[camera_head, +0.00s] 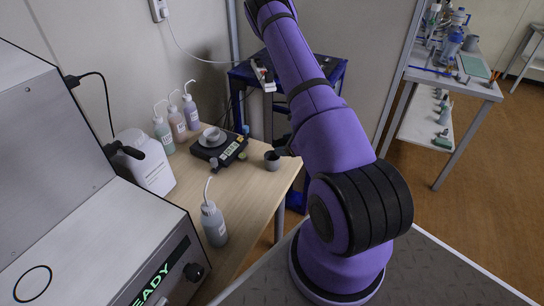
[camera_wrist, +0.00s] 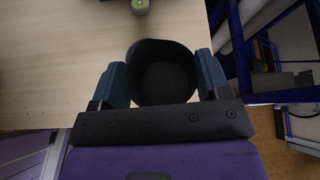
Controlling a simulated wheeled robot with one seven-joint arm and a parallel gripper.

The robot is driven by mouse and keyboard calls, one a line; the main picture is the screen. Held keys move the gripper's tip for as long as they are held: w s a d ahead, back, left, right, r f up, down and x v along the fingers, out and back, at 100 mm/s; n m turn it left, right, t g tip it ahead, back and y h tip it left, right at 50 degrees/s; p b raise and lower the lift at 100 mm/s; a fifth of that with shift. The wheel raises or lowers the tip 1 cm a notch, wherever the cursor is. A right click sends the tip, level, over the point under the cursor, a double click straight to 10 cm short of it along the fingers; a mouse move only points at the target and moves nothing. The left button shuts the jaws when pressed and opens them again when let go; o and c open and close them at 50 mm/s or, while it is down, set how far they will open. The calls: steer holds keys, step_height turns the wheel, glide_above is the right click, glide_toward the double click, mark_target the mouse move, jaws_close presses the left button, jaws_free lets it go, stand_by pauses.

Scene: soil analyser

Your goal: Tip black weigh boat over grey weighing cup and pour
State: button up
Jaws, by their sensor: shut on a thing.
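My gripper (camera_wrist: 165,82) is shut on the black weigh boat (camera_wrist: 165,50), with one blue finger on each side of it. The boat's round opening faces the wrist camera, and its inside is too dark to show any contents. In the head view the boat (camera_head: 272,161) is a small dark cup at the table's right edge, and my arm partly hides the gripper. A grey weighing cup (camera_head: 212,134) sits on the black balance (camera_head: 229,152), to the left of the boat and apart from it.
Wash bottles (camera_head: 163,135) stand behind the balance, with a white canister (camera_head: 150,165) to the left. Another wash bottle (camera_head: 214,225) stands nearer the front. The wooden table (camera_head: 245,192) is clear between it and the balance. A blue-framed stand (camera_head: 330,75) is behind my arm.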

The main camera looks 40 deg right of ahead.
steer(key=shift+r, duration=1.5)
